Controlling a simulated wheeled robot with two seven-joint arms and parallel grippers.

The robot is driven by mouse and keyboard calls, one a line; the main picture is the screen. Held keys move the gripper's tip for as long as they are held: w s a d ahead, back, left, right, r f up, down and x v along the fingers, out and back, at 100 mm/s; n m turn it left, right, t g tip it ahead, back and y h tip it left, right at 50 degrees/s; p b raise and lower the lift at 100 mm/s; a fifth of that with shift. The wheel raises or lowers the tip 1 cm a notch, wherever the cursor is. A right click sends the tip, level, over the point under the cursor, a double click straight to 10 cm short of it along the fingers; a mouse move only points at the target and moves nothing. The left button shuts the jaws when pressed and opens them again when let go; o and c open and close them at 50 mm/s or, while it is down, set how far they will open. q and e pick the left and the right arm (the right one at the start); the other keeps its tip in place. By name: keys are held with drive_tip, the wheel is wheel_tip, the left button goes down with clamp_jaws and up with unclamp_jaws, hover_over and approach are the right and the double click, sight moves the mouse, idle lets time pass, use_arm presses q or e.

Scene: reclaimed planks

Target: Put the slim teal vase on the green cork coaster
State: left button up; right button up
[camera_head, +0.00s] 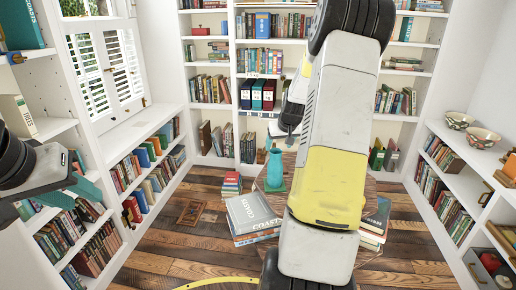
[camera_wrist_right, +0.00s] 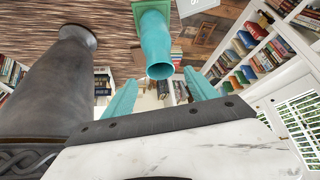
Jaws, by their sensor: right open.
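The slim teal vase (camera_head: 275,170) stands upright on the round wooden table. A green square (camera_wrist_right: 138,5), the cork coaster, shows under its foot in the right wrist view, and green edges show around it in the head view. The vase (camera_wrist_right: 156,40) has its mouth toward my right gripper (camera_wrist_right: 160,80). That gripper is open, with its teal fingers spread on either side of the vase's mouth and nothing held. In the head view my right arm hides part of the table. My left gripper (camera_head: 82,178) is empty and open at the left, away from the table.
A tall dark grey carved object (camera_wrist_right: 55,95) stands close beside my right gripper. A grey-white book (camera_head: 252,212) tops a stack left of the vase; another book stack (camera_head: 376,218) is at right. A small book pile (camera_head: 232,184) lies behind. Bookshelves line the walls.

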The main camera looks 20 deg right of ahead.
drive_tip(key=s+a+r+n+y, duration=0.1)
drive_tip(key=s+a+r, duration=1)
drive_tip(key=a+r, duration=0.35)
drive_tip(key=s+a+r+y, duration=0.1)
drive_tip(key=s+a, duration=0.5)
drive_tip(key=s, duration=0.4)
drive_tip(key=s+a+r+n+y, duration=0.1)
drive_tip(key=s+a, duration=0.5)
drive_tip(key=s, duration=0.4)
drive_tip(key=shift+s, duration=0.15)
